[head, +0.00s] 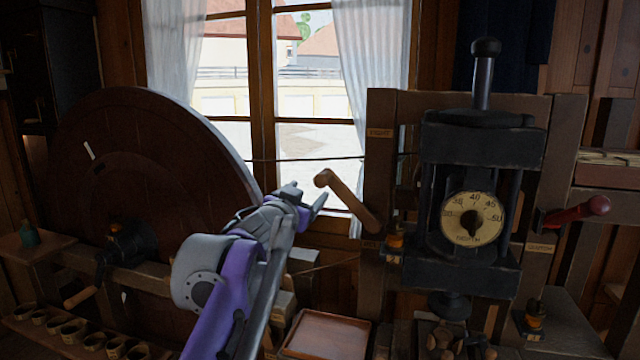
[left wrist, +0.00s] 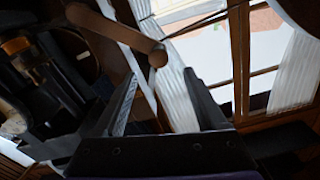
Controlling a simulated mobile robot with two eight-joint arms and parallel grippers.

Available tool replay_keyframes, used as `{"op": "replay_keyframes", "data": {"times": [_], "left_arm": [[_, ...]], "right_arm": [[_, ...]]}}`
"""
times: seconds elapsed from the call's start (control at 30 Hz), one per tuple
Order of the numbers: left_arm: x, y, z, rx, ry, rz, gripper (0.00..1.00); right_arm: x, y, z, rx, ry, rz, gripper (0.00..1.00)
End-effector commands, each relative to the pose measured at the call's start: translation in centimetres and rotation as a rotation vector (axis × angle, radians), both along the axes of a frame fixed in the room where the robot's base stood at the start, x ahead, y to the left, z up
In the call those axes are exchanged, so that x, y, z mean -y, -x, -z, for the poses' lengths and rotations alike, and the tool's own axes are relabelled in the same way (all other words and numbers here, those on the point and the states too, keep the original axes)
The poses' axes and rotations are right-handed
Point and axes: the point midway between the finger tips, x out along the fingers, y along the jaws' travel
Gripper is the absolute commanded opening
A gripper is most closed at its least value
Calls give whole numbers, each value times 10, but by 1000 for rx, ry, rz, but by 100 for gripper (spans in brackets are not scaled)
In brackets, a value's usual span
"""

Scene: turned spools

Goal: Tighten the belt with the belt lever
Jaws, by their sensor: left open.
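The belt lever (head: 350,203) is a wooden arm on the left post of the machine, tilted up and left, with a rounded free end. My left gripper (head: 306,196) is open and empty just left of the lever's free end. In the left wrist view, the lever (left wrist: 118,36) reaches in from the upper left, and its end shows between and beyond the fingertips (left wrist: 158,80). The belt (head: 310,159) is a thin dark line from the big wheel to the machine. My right gripper is not in view.
A big dark wheel (head: 130,145) stands at left. The machine has a round dial (head: 471,219) and a red-handled lever (head: 578,212) at right. A wooden tray (head: 326,335) and several small cups (head: 70,332) sit low in front. Space before the window is free.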

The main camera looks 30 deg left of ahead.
Motion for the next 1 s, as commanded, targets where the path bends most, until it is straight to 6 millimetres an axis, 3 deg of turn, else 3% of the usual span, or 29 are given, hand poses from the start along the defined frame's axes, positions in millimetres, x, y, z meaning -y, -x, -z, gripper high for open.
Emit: {"op": "replay_keyframes", "data": {"times": [0.3, 0.5, 0.97, 1.0], "left_arm": [[-13, -57, -2, 1, 1, 1, 74], [-19, -84, -1, -1, 1, 0, 74], [-22, -95, 1, -2, 1, -1, 74], [-22, -95, 1, -2, 1, -1, 66]], "right_arm": [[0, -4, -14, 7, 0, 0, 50], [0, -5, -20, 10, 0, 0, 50], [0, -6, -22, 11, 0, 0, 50], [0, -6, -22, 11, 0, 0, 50]]}}
